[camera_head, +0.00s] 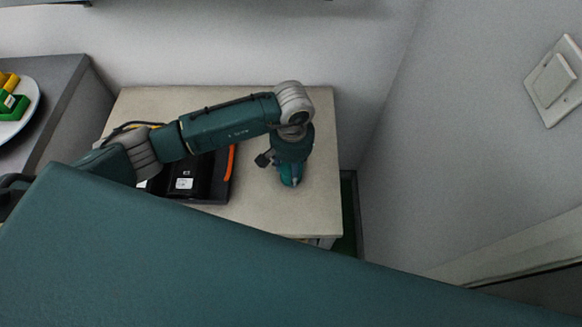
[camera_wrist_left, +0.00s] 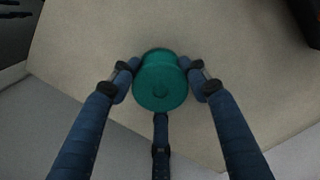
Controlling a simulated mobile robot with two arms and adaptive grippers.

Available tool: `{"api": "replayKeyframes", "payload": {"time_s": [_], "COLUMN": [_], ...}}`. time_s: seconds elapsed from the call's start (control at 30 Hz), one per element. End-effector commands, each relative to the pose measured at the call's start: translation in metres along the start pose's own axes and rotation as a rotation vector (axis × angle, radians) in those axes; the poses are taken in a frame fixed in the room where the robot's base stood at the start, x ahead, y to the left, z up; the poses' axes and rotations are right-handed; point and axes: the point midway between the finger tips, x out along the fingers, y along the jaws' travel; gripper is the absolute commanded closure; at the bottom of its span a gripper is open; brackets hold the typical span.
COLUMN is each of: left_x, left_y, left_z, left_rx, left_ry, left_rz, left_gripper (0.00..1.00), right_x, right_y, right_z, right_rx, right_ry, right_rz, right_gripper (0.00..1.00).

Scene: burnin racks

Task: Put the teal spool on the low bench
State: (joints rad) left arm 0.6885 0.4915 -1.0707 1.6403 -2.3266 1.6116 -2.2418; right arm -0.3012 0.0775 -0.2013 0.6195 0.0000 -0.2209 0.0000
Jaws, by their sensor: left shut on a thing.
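The teal spool (camera_wrist_left: 160,82) is between the fingers of my left gripper (camera_wrist_left: 163,88) in the left wrist view, with fingers touching it on both sides and a third finger below it. My left gripper is shut on it. In the head view my left gripper (camera_head: 290,178) points down over the right part of the low bench (camera_head: 270,215), and the spool is mostly hidden by the gripper there. The bench has a pale speckled top. I cannot tell whether the spool touches the bench top. My right gripper is not in view.
A dark tray (camera_head: 212,190) with black items and an orange strip lies on the bench, left of my gripper. A grey counter (camera_head: 62,80) with a white plate (camera_head: 30,108) of yellow and green pieces stands at the left. Walls close in behind and right.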

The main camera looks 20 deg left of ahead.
Motion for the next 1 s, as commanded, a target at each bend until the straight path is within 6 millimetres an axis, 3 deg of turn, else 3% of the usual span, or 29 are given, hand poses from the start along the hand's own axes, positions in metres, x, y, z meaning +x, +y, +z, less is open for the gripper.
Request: {"api": "replayKeyframes", "payload": {"time_s": [0.1, 0.13, 0.2, 0.23, 0.63, 1.0], "left_x": [0.004, 0.003, 0.002, 0.002, -0.004, -0.078], "left_y": [0.000, 0.000, 0.000, 0.000, 0.000, 0.000], "left_z": [-0.001, 0.000, 0.000, 0.000, -0.001, -0.002], "left_rx": [0.000, 0.000, 0.000, 0.000, 0.000, 0.001], "left_ry": [0.001, 0.001, 0.000, 0.000, 0.002, 0.006], "left_rz": [-0.001, -0.001, 0.000, 0.000, 0.000, -0.001], "left_gripper": [0.85, 0.51, 0.37, 0.35, 0.35, 0.35], "right_x": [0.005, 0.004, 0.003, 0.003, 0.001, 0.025], "right_y": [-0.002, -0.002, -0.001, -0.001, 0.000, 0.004], "right_z": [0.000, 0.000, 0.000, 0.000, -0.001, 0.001], "right_rx": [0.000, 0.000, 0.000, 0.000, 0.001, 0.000], "right_ry": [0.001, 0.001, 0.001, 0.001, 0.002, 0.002], "right_rz": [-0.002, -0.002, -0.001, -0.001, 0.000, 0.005], "right_gripper": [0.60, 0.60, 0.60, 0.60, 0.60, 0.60]}}
